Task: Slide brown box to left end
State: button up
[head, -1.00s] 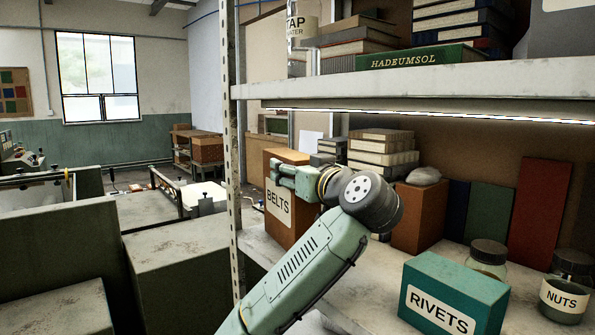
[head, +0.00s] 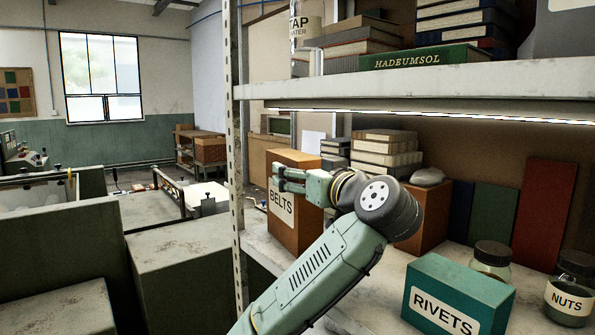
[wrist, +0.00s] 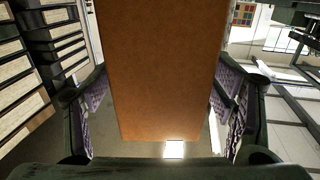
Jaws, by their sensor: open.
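The brown box (head: 300,233) labelled BELTS stands upright on the shelf board (head: 374,281) at its left end, close behind the metal upright. My gripper (head: 288,180) is at the upper part of this box in the head view and covers some of it. In the wrist view the brown box (wrist: 165,70) fills the space between my two fingers, with a narrow gap showing on each side. My gripper (wrist: 165,110) is open around it. The lower part of my arm hides some of the shelf in front.
A teal RIVETS box (head: 458,295), jars (head: 491,261) and a second brown box (head: 430,215) with a stone on top stand to the right. Stacked books (head: 386,153) are behind my wrist. The perforated upright (head: 237,170) and the upper shelf (head: 420,92) bound the space.

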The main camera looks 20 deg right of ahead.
jog(key=s, duration=0.4)
jog(key=shift+s+d, duration=0.35)
jog(key=shift+s, duration=0.05)
